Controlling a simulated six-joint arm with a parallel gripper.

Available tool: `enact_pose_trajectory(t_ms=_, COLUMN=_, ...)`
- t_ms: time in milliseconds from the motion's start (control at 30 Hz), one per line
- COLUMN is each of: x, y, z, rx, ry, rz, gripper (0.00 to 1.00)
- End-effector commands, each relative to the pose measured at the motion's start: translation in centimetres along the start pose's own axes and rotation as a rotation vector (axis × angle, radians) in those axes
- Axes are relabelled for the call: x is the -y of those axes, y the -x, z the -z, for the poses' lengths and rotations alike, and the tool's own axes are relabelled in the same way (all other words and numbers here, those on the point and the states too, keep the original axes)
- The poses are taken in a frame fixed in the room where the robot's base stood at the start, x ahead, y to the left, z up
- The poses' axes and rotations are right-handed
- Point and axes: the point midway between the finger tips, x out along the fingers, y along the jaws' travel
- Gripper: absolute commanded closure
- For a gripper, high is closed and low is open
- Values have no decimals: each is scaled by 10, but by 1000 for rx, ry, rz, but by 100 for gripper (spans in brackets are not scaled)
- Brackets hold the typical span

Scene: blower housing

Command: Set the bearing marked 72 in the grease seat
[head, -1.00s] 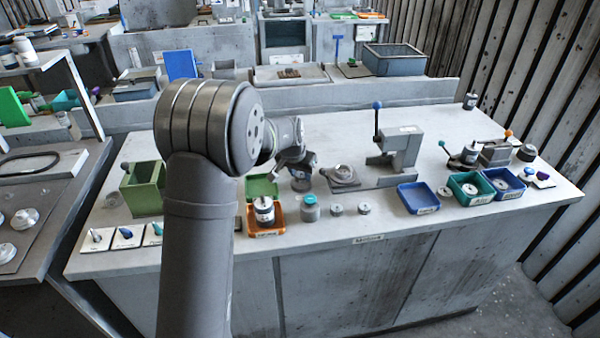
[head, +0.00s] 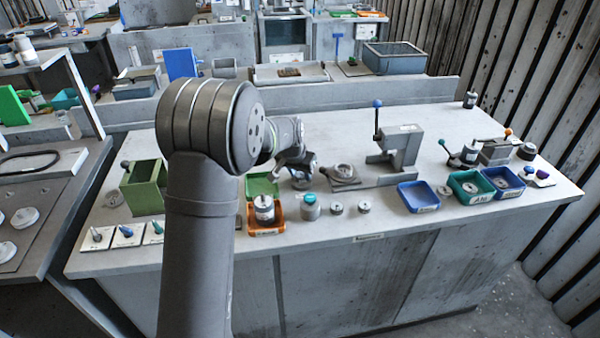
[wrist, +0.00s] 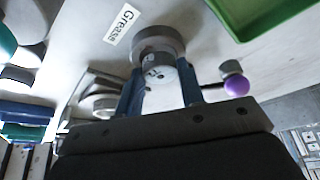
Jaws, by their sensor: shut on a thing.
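My gripper (wrist: 160,92) has blue fingers closed on the sides of a short grey round part with a pale marked face, which I take for the bearing (wrist: 157,74). Its marking is too small to read surely. A thick grey ring (wrist: 158,40) lies just beyond it beside the label "Grease" (wrist: 122,24) and looks like the grease seat. I cannot tell whether bearing and ring touch. In the head view my gripper (head: 305,164) hangs low over the bench, behind the jars and left of the lever press.
The lever press (head: 402,150) stands to the right. Blue (head: 418,197) and teal trays (head: 470,190) stand further right. A purple knob (wrist: 237,85) is near the fingers.

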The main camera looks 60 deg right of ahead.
Motion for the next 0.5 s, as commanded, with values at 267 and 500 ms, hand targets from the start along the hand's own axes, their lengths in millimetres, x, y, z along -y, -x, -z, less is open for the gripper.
enact_pose_trajectory(t_ms=267, x=0, y=0, z=0, rx=-1, ry=0, rz=0, gripper=89)
enact_pose_trajectory(t_ms=500, x=0, y=-3, z=-1, rx=0, ry=0, rz=0, gripper=89)
